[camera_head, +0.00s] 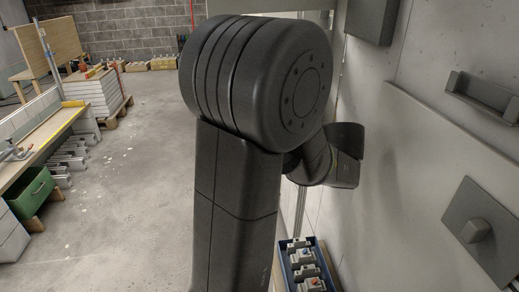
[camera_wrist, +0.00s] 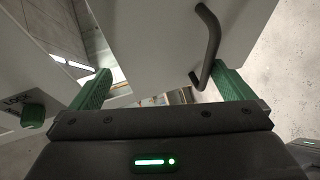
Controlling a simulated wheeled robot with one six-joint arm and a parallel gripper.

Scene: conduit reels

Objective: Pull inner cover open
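In the wrist view a pale grey panel (camera_wrist: 150,35), which looks like the inner cover, carries a dark bent bar handle (camera_wrist: 213,40). My gripper (camera_wrist: 163,72) is open, with its two green fingers wide apart. The handle's lower part lies just inside the right fingertip; I cannot tell whether they touch. Nothing shows clamped between the fingers. In the head view my arm hides the gripper, and I cannot make out the handle there.
In the head view a grey wall (camera_head: 400,130) with boxes and a bracket (camera_head: 482,95) stands close at the right. A blue tray of parts (camera_head: 305,265) sits low beside my arm. A workbench (camera_head: 35,140) runs along the left. The concrete floor between is clear.

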